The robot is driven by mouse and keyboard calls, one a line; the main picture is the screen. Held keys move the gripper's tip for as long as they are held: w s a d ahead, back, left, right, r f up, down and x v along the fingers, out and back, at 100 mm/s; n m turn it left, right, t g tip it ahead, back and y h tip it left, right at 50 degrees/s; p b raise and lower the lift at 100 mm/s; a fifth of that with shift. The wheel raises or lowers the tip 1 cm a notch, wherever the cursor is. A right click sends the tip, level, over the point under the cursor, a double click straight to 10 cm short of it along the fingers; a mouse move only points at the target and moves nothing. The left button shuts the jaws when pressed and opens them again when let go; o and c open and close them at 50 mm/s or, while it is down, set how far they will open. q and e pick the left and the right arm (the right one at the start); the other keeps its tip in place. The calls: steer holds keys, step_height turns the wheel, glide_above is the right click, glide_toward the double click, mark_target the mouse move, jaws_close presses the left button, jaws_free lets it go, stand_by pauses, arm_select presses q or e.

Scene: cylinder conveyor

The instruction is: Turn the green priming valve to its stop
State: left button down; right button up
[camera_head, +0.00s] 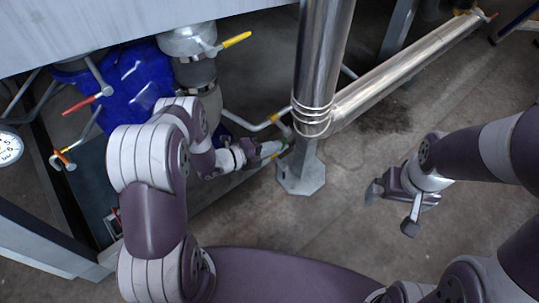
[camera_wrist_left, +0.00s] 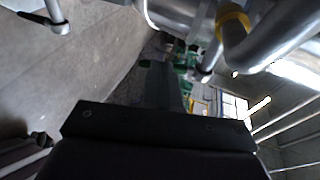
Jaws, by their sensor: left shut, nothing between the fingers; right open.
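My left gripper (camera_head: 281,149) reaches in beside the foot of the shiny vertical pipe and is shut with nothing between its fingers. In the left wrist view its closed fingers (camera_wrist_left: 163,85) point at a cluster of small fittings. Green parts (camera_wrist_left: 185,62) show just beyond and beside the fingertips, likely the priming valve; its handle shape and angle are unclear. In the head view only a small green patch shows at the fingertips, mostly hidden by the gripper. I cannot tell whether they touch. My right gripper (camera_head: 392,207) is open and empty above the floor at right.
A shiny vertical pipe (camera_head: 321,60) with a slanting branch pipe (camera_head: 400,82) stands close to my left gripper. A blue pump body (camera_head: 135,85), a yellow lever (camera_head: 236,40), a red lever (camera_head: 82,104) and a gauge (camera_head: 9,147) are at left.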

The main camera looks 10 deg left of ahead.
arm_select(q)
steer(key=shift+w+d+f+b, duration=0.3)
steer(key=shift+w+f+b, duration=0.15)
steer(key=shift+b, duration=0.1)
arm_select(e)
steer(key=shift+f, duration=0.9)
arm_select(q)
steer(key=shift+w+d+f, duration=0.1)
arm_select(e)
steer(key=shift+f, duration=0.1)
steer(key=shift+s+a+f, duration=0.1)
